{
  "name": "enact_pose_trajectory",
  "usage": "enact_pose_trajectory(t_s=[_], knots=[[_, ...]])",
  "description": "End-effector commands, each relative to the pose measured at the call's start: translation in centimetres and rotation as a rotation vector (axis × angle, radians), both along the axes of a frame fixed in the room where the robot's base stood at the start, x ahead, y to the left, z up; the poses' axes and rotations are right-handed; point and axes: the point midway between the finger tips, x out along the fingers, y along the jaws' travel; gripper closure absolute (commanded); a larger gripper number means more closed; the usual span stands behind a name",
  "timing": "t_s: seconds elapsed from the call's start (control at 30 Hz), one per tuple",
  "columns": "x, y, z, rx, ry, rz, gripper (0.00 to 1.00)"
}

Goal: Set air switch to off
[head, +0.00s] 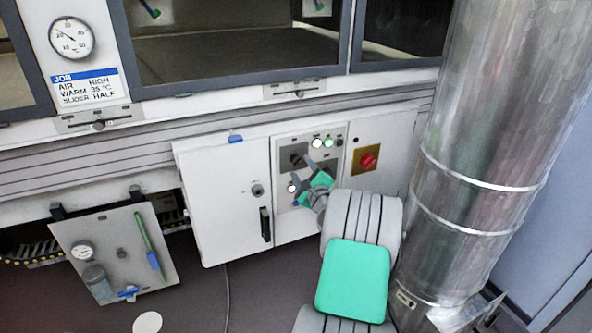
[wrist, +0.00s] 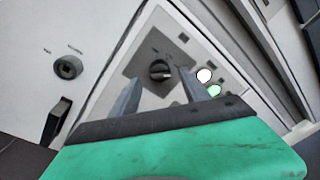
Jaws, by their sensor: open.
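A black rotary switch (wrist: 160,71) sits on a grey plate on the white control cabinet; it also shows in the head view (head: 297,159), partly behind my gripper. I take it for the air switch, but no label on it is readable. In the wrist view its light pointer mark lies roughly sideways, toward the right. My gripper (wrist: 160,80) is open, with its two grey fingers on either side of the switch in the picture. In the head view my gripper (head: 301,170) is close in front of the panel. I cannot tell whether the fingers touch the switch.
A white lamp (head: 317,143) and a green lamp (head: 328,142) are beside the switch. A red knob (head: 368,161) on a yellow plate is to the right. A cabinet door with a black handle (head: 265,224) is left. A large metal duct (head: 480,150) stands right of my arm.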

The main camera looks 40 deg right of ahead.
Motion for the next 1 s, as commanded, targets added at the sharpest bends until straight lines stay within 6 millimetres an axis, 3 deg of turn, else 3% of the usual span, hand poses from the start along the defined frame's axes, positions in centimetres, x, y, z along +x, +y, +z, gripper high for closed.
enact_pose_trajectory(t_s=[0.2, 0.5, 1.0], knots=[[3.1, -1.1, -0.1, -0.002, 0.001, 0.001, 0.45], [3.4, -1.3, 0.0, -0.002, 0.002, 0.0, 0.46], [3.4, -1.3, 0.0, -0.002, 0.002, 0.0, 0.87]])
